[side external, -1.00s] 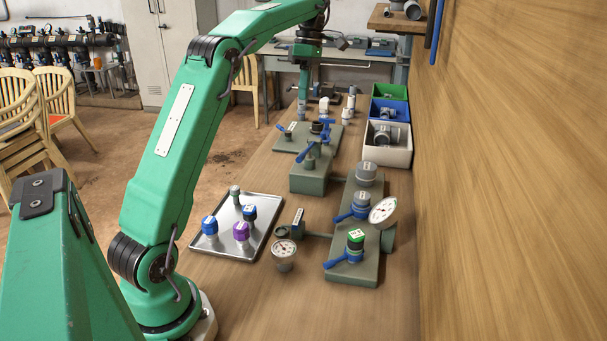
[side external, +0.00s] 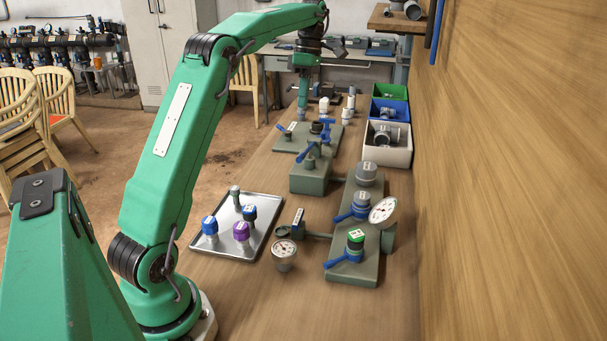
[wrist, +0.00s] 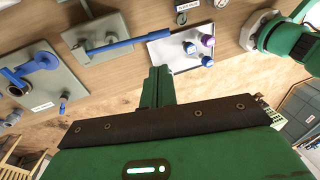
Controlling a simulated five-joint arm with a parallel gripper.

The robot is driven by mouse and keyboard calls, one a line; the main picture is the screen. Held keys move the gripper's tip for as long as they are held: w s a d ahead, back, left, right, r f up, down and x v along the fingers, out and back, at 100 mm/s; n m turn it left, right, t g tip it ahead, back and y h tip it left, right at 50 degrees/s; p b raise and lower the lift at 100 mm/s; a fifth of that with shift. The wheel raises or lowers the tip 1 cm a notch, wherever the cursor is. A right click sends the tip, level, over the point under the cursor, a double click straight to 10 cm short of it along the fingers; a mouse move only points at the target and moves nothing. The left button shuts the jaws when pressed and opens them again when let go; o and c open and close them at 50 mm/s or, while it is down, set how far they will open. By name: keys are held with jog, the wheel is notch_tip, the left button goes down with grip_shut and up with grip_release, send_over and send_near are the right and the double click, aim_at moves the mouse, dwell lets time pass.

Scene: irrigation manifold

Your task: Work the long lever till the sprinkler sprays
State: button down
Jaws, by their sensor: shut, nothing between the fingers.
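The long blue lever (wrist: 110,47) crosses a grey-green block in the wrist view and reaches toward the tray. In the side view it slants up from the block (side external: 309,180). My gripper (side external: 302,113) is shut and empty, pointing down beyond the block near the back plate. In the wrist view its fingers (wrist: 158,72) are together, apart from the lever. No spray shows.
The back plate also carries blue-handled valves (wrist: 40,64). A metal tray (side external: 226,249) holds several capped fittings. Bins (side external: 389,155) line the wall. Bare wood lies between tray and block.

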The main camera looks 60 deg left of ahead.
aim_at(299, 159)
jog(key=shift+d+x, duration=0.2)
jog(key=shift+x, duration=2.85)
jog(key=shift+d+x, duration=0.2)
jog(key=shift+x, duration=2.8)
jog(key=shift+w, duration=0.1)
jog(key=shift+f, duration=0.1)
jog(key=shift+s+d+f+t+y, duration=0.15)
jog(key=shift+f+t, duration=0.15)
jog(key=shift+f, duration=0.3)
jog(key=shift+s+d+f+t+y, duration=0.2)
jog(key=shift+f+t, duration=0.1)
jog(key=shift+f, duration=0.35)
jog(key=shift+s+d+f+t+y, duration=0.15)
jog(key=shift+f+t, duration=0.15)
jog(key=shift+f, duration=0.3)
jog(key=shift+s+d+f, duration=0.1)
jog(key=shift+d+f, duration=0.05)
jog(key=shift+f, duration=0.6)
jog(key=shift+s+d+f, duration=0.1)
jog(key=shift+f, duration=0.65)
notch_tip(299, 159, up, 15)
